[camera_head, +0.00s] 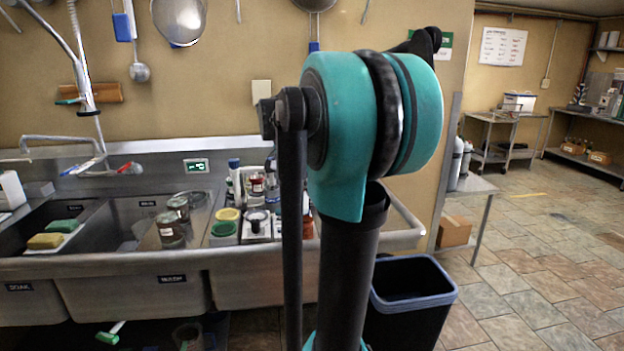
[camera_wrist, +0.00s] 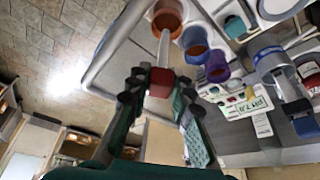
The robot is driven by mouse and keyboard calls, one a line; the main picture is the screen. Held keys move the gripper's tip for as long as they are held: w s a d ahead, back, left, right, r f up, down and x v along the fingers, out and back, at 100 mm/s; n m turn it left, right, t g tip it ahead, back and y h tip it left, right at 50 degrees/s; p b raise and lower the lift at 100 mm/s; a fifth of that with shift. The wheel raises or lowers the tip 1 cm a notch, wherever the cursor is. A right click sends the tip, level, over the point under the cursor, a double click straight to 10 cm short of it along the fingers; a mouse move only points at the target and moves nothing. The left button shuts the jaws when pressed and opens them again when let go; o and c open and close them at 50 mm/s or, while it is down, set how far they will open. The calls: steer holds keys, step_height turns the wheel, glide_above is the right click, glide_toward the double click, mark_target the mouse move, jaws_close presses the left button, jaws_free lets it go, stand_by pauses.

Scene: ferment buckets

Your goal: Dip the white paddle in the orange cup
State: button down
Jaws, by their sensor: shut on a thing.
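In the wrist view my gripper (camera_wrist: 158,86) has its two dark, teal-backed fingers shut on a red block-like handle. The white paddle (camera_wrist: 164,48) runs as a pale shaft from this red handle up towards the orange cup (camera_wrist: 168,12) at the top. The paddle's far end overlaps the cup's rim in the picture; I cannot tell whether it is inside. A second cup with orange inside (camera_wrist: 194,40) and a purple cup (camera_wrist: 217,67) stand close by on the right. In the head view my arm hides much of the counter, and my gripper does not show.
A steel sink (camera_head: 130,235) with several basins runs along the wall. A black bin (camera_head: 410,305) stands in front on the right. The tiled floor beyond is clear.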

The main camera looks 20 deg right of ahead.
step_height(320, 180, down, 2)
steer(key=shift+w+f, duration=0.1)
steer(key=shift+f, duration=0.15)
steer(key=shift+d+f, duration=0.1)
steer(key=shift+f, duration=2.1)
steer(key=shift+r, duration=3.9)
